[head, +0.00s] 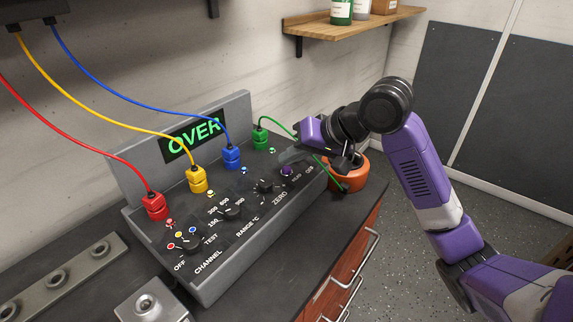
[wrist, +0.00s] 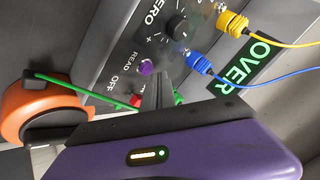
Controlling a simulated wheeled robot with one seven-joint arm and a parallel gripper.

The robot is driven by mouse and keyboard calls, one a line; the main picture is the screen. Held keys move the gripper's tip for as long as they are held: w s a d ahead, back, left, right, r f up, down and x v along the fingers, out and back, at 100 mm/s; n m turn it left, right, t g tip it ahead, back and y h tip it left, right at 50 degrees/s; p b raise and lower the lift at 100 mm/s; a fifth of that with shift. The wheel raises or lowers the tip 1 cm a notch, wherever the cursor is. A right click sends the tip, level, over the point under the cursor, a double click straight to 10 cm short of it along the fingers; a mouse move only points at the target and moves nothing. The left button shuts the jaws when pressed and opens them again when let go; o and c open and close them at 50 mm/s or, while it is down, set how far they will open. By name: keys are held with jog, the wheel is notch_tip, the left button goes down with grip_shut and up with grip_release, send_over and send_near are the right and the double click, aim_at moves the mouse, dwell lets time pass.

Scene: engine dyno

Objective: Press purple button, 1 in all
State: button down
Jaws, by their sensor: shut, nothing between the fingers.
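The purple button (head: 287,170) sits at the right end of the grey instrument box's panel, near the READ label. It also shows in the wrist view (wrist: 147,68), just beyond my fingertips and slightly left of them. My gripper (head: 290,155) is shut and empty, with its fingers over the right part of the panel. In the wrist view my gripper (wrist: 158,78) has its fingers together, close to the button. I cannot tell whether they touch it; the button's face is not covered. The display (head: 194,139) reads OVER in green.
Red (head: 155,207), yellow (head: 197,180), blue (head: 232,157) and green (head: 260,137) plugs with cables rise from the panel. A ZERO knob (head: 265,186) is near the button. An orange pot-like object (head: 345,174) stands right of the box. A shelf (head: 350,27) hangs above.

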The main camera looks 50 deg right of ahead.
aim_at(290, 170)
jog(key=shift+r, duration=0.25)
notch_tip(290, 170, up, 5)
jog(key=p, duration=0.5)
dwell(1.0)
